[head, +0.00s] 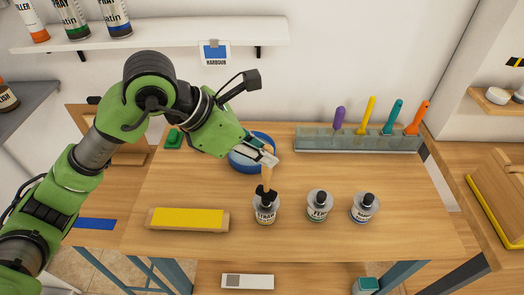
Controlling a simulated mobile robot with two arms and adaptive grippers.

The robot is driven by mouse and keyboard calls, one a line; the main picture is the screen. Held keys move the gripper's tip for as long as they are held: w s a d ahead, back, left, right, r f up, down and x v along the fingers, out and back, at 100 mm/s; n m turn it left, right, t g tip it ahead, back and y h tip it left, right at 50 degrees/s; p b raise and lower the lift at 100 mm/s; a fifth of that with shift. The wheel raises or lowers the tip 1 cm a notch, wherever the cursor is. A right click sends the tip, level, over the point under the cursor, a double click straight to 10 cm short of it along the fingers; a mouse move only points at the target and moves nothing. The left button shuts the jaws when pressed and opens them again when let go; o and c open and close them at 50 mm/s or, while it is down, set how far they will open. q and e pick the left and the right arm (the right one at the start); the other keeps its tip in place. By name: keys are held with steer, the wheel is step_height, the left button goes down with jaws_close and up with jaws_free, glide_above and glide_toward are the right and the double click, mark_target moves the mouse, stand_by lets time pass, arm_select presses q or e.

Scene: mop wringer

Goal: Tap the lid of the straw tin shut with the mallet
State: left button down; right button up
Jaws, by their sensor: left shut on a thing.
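My left gripper (268,160) is shut on the mallet, with its light wooden handle (267,175) pointing down from the fingers. The black mallet head (265,191) is right over the top of the straw tin (265,212), the leftmost of three small tins in a row on the bench. The head hides the lid of this tin, so I cannot tell whether the two touch or how the lid sits. My right gripper is not in view.
Two similar tins with dark caps, a green-labelled one (319,206) and a blue-labelled one (364,208), stand to the right. A blue bowl (240,163) is behind my gripper. A yellow-topped block (187,218) lies left. A rack (350,144) of coloured-handled tools stands at the back.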

arm_select(q)
steer(key=shift+r+p, duration=0.3)
steer(key=shift+r, duration=0.15)
steer(key=shift+r+p, duration=0.8)
steer(key=shift+r, duration=0.9)
steer(key=shift+f, duration=0.1)
steer(key=shift+f+b, duration=0.35)
steer(key=shift+b, duration=0.4)
steer(key=shift+r, duration=0.1)
